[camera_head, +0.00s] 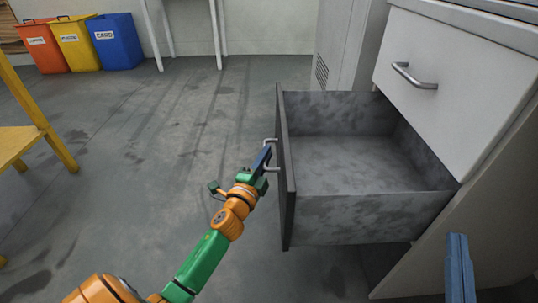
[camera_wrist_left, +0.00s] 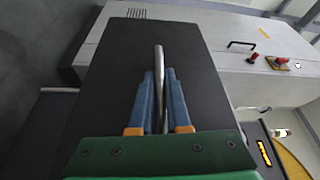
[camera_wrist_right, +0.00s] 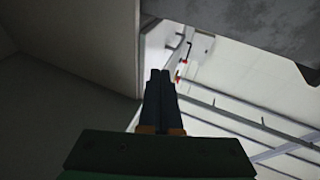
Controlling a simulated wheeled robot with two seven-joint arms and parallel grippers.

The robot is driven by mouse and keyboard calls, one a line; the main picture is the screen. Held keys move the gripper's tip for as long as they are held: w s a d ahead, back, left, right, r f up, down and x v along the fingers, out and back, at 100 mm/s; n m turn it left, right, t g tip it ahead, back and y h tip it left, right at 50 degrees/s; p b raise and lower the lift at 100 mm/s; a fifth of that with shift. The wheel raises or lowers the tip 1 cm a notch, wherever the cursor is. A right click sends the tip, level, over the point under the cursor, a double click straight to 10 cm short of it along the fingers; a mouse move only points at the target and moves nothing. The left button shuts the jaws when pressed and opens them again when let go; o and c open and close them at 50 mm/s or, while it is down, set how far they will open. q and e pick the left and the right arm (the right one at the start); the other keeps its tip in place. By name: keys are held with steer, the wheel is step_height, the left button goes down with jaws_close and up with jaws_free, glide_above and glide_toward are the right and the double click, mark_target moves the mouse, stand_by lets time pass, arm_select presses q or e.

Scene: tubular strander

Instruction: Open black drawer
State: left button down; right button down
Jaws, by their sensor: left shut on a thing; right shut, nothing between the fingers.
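The black drawer (camera_head: 365,165) is pulled well out of the white cabinet, and its empty grey inside shows. Its dark front panel (camera_head: 286,170) faces left in the head view. My left gripper (camera_head: 263,160) is shut on the drawer's metal handle (camera_head: 271,142). In the left wrist view the blue fingers (camera_wrist_left: 160,95) are on both sides of the handle bar (camera_wrist_left: 158,60), in front of the dark panel. My right gripper (camera_head: 458,262) is shut and empty, to the right of and below the drawer; its closed fingers also show in the right wrist view (camera_wrist_right: 160,95).
A white upper drawer (camera_head: 450,75) with a metal handle is closed above the black drawer. Orange, yellow and blue bins (camera_head: 115,42) stand at the far left. A yellow frame (camera_head: 30,135) stands at the left edge. The floor between is clear.

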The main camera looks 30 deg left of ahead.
arm_select(q)
steer(key=shift+s+a, duration=0.1)
steer(key=shift+a, duration=0.05)
arm_select(e)
steer(key=shift+f, duration=0.15)
arm_select(q)
steer(key=c, duration=0.9)
jaws_free()
steer(key=p+v, duration=0.1)
steer(key=v, duration=0.6)
arm_select(e)
step_height(320, 180, down, 7)
steer(key=g+h, duration=0.1)
steer(key=g, duration=0.3)
steer(key=shift+w+d+m+h, duration=0.3)
steer(key=shift+d+h, duration=0.05)
steer(key=shift+h, duration=0.05)
